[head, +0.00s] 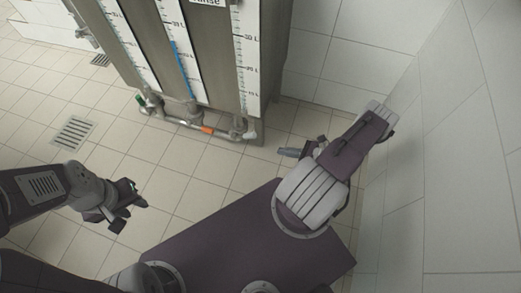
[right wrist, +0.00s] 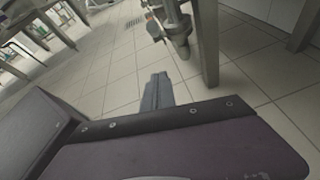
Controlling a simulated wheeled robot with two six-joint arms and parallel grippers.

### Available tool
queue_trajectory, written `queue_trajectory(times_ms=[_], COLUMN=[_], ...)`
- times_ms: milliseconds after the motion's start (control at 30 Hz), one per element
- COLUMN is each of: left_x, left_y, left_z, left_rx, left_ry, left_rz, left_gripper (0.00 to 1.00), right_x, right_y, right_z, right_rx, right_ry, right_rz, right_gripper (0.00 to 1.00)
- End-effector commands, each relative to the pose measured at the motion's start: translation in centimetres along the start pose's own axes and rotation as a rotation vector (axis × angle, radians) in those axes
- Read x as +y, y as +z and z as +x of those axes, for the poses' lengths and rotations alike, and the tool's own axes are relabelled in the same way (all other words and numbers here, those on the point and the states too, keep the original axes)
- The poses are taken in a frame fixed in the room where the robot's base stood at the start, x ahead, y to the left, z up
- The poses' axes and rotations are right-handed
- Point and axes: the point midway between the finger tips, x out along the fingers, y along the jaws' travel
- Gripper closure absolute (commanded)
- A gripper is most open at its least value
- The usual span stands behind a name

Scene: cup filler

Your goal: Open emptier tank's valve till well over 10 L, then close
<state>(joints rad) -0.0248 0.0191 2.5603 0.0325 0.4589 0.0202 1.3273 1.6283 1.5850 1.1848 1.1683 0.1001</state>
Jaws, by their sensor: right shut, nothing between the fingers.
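The steel tank unit (head: 215,60) stands at the top of the head view with white level scales on its front. The left scale (head: 128,42) and the middle scale (head: 184,60) show blue columns. The right scale (head: 245,62) shows no clear blue; its small numbers are hard to read. Below run pipes with a green-marked valve (head: 142,100) and an orange part (head: 208,130). My right gripper (head: 287,152) is shut and empty, right of the tank's lower corner; its fingers show in the right wrist view (right wrist: 157,90). My left gripper (head: 128,208) hangs over the floor, away from the tank.
In the right wrist view, a pipe fitting (right wrist: 178,35) hangs beside a steel leg (right wrist: 206,45), beyond my fingers. A tiled wall (head: 455,150) stands close on the right of my right arm. A floor drain (head: 74,132) lies at left. The tiled floor between is clear.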

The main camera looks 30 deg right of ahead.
Motion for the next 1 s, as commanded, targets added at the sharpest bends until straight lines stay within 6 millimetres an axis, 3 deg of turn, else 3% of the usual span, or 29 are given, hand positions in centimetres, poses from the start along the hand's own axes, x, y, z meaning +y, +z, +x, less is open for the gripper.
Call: queue_trajectory(times_ms=[167,267,667,800,1000], left_x=[0.0,0.0,-0.1,-0.1,-0.1], left_y=[0.0,0.1,0.5,0.5,0.6], left_z=[0.1,0.8,4.8,5.2,5.5], left_rx=[0.001,0.001,0.001,0.0,0.001], left_ry=[0.0,0.0,0.0,0.0,0.0], left_rz=[0.0,0.0,0.0,0.0,0.0], left_gripper=[0.64,0.64,0.64,0.64,0.64], right_x=[0.1,0.1,0.1,0.0,0.0], right_y=[0.0,-0.2,-0.5,2.2,3.8], right_z=[0.4,1.8,10.4,10.7,11.0], right_rx=[0.0,0.0,0.001,0.001,0.0], right_ry=[0.002,0.004,0.005,0.0,-0.001], right_rz=[0.0,-0.001,-0.002,-0.003,0.0], right_gripper=[1.0,1.0,1.0,1.0,1.0])
